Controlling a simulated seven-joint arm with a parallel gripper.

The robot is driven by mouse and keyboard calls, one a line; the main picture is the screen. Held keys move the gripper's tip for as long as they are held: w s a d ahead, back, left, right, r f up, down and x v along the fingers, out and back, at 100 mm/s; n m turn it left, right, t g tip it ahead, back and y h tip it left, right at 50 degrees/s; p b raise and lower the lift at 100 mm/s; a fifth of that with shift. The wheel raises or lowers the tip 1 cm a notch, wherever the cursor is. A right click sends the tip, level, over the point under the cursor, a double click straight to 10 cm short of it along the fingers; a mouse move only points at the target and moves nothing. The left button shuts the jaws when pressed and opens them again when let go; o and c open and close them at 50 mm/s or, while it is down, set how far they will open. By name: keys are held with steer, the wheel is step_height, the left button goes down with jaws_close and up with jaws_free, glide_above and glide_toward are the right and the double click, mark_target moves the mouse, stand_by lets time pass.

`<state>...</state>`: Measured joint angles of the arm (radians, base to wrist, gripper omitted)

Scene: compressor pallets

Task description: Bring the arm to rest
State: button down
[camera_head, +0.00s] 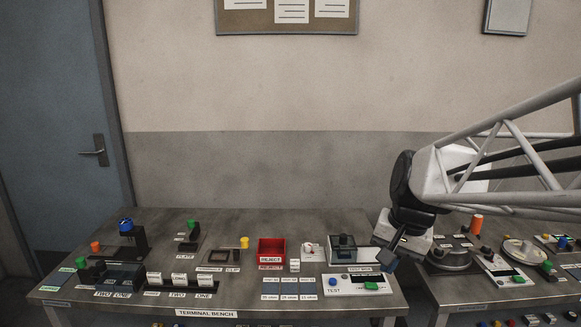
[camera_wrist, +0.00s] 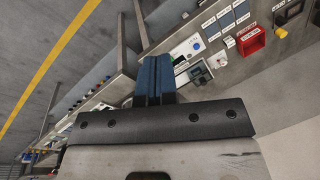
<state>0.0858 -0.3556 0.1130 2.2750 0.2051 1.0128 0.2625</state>
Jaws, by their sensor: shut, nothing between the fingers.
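My gripper (camera_head: 387,258) is at the end of my arm, which reaches in from the right in the head view. It hangs over the gap between the two benches, by the right end of the terminal bench (camera_head: 210,313). In the wrist view the blue fingers of my gripper (camera_wrist: 155,60) are together, with nothing between them. The fingers look clear of the bench and its devices. The part of the bench edge behind my gripper is hidden.
The terminal bench carries a red reject bin (camera_head: 271,250), a test unit (camera_head: 353,285) close to my gripper, and several labelled fixtures. A second bench (camera_head: 530,292) with several devices stands at the right, partly behind my arm. The wall above the benches is clear below the notice board (camera_head: 287,17).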

steer(key=s+f+n+h, duration=0.1)
steer(key=s+n, duration=0.1)
steer(key=s, duration=0.5)
steer(key=s+f+n+t+h, duration=0.1)
steer(key=s+f+n, duration=0.1)
steer(key=s, duration=0.6)
steer(key=shift+s+a+f+n, duration=0.2)
steer(key=shift+n, duration=0.3)
